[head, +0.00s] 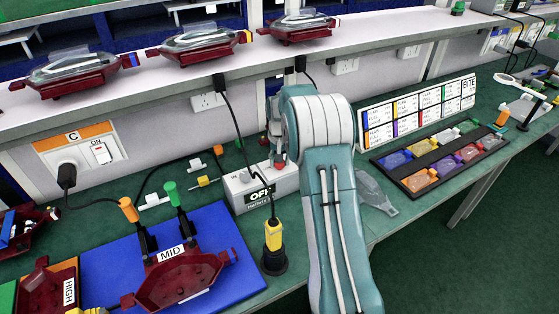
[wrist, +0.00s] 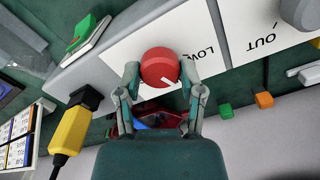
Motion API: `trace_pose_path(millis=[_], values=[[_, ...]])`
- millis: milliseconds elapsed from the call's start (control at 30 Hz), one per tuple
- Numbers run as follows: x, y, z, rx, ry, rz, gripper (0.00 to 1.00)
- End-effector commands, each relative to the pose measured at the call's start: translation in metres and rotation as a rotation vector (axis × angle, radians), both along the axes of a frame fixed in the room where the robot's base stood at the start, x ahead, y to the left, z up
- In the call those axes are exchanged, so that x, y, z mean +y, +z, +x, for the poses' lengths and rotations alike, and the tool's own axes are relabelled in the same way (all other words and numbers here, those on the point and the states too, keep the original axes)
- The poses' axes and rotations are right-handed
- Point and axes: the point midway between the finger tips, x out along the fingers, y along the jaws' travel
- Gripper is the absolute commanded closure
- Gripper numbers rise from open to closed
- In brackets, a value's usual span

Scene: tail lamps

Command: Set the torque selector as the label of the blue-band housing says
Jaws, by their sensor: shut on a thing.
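In the wrist view my gripper (wrist: 161,78) is shut on a round red knob, the torque selector (wrist: 158,64), with a finger on each side. A white pointer line shows on the knob's lower right face. Printing beside the knob seems to read LOW; other setting marks are hidden. In the head view my arm covers part of the white selector box (head: 239,190), which has a dark display reading OFF. A dark red housing (head: 185,283) on the blue mat carries a label reading MID (head: 171,253) and appears to have a blue band at its right end.
Another red housing (head: 38,290) labelled HIGH stands at the left. A yellow-and-black corded tool (head: 273,240) stands in front of the box. Several housings sit on the shelf (head: 350,45) above. A black tray (head: 404,183) of coloured parts lies at the right, by a colour chart.

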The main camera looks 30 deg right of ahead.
Motion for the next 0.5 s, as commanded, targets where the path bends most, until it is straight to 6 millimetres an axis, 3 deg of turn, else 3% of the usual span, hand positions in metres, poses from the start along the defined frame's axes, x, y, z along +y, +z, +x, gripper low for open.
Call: trace_pose_path(millis=[500], values=[[0.0019, -0.0046, -0.0017, 0.010, -0.326, 0.003, 0.97]])
